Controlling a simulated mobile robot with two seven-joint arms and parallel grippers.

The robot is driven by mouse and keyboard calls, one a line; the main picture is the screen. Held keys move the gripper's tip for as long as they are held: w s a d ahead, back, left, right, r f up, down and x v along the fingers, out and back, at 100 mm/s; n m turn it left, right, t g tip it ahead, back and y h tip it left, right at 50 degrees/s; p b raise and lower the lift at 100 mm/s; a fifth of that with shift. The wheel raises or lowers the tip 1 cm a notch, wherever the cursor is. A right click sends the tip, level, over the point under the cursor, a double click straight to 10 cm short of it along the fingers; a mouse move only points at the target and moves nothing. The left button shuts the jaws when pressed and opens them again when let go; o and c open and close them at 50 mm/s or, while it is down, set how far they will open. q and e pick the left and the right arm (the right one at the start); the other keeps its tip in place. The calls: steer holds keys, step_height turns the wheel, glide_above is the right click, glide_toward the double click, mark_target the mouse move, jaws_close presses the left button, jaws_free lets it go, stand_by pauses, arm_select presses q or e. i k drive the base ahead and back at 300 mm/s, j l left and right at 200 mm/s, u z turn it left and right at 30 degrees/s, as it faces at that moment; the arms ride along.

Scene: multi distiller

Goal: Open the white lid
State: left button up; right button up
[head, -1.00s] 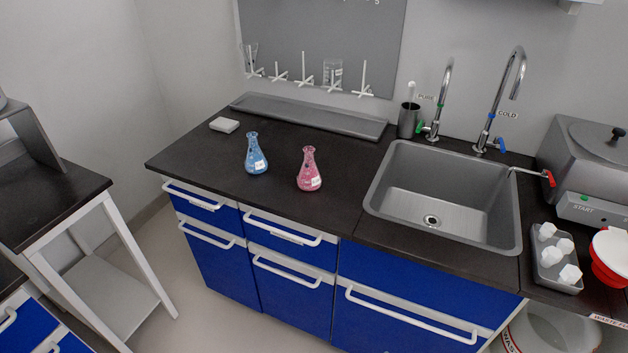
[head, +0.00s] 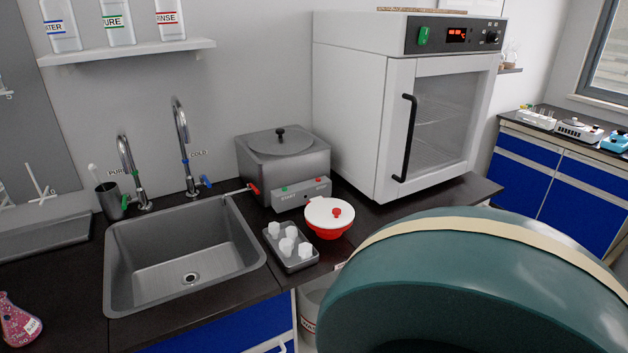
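The white lid (head: 322,211) with a red knob sits on a red bowl (head: 331,233) on the dark counter, in front of the grey metal box. It looks closed on the bowl. A large dark green rounded part with a cream band, which looks like my own arm, fills the lower right of the head view. Neither gripper's fingers show.
A grey tray (head: 302,262) with several white pieces stands just left of the bowl. The sink (head: 143,240) is further left. The grey metal box (head: 261,163) with a black knob stands behind, and a white oven (head: 350,110) stands to the right. A pink flask (head: 17,325) is at far left.

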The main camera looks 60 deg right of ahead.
mark_target(328, 213)
steer(key=l+z, duration=0.1)
steer(key=z, duration=1.85)
steer(key=l, duration=0.65)
steer(key=i+z, duration=0.05)
